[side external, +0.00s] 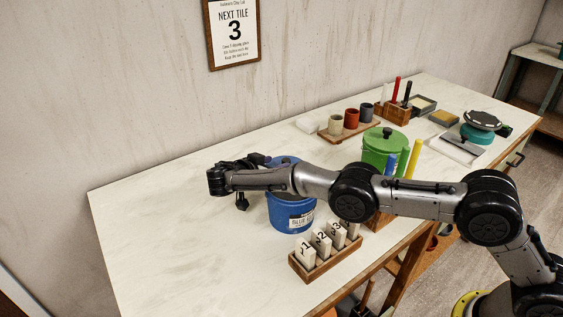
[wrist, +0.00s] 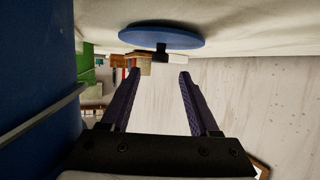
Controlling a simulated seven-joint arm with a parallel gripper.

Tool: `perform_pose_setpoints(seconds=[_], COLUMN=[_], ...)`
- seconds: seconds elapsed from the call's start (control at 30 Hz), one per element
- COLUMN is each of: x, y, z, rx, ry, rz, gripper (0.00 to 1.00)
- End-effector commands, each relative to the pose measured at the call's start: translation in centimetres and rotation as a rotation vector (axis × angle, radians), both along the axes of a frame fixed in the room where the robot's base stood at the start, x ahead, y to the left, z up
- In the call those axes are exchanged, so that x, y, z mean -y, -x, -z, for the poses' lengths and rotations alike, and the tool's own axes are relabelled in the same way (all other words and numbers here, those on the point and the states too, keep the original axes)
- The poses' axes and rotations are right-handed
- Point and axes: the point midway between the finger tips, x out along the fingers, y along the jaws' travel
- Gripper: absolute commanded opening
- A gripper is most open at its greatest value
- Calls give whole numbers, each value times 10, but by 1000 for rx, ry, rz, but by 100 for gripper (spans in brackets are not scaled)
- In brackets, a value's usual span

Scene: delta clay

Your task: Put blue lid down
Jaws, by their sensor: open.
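In the wrist view, which looks upside down, the round blue lid (wrist: 162,38) lies on the pale table top with its black knob facing up. It is beyond my fingertips and apart from them. My gripper (wrist: 158,76) is open, with nothing between its two fingers. The blue tub (side external: 290,212) stands on the table in the side view, partly hidden behind my arm. Its wall and metal handle fill the left of the wrist view (wrist: 35,75), close beside my gripper. I cannot make out the lid for certain in the side view.
A wooden rack (side external: 322,262) of numbered tiles stands in front of the blue tub. A green tub (side external: 382,150) with a knobbed lid stands to the right. A wooden tray (side external: 340,136) with small cups is behind. The table's left part (side external: 160,215) is clear.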

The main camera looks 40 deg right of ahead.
Motion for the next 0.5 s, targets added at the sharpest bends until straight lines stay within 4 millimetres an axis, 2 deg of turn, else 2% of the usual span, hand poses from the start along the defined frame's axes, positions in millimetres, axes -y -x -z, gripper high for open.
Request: perform_pose_setpoints(seconds=[0.03, 0.2, 0.3, 0.5], x=[-11, -37, -48, -58], y=[4, 15, 19, 23], z=[-5, -16, -21, -25], rx=[1, 1, 1, -1], ry=[-1, 0, 0, 0], rz=[-4, -2, -2, 0], gripper=[62, 62, 62, 62])
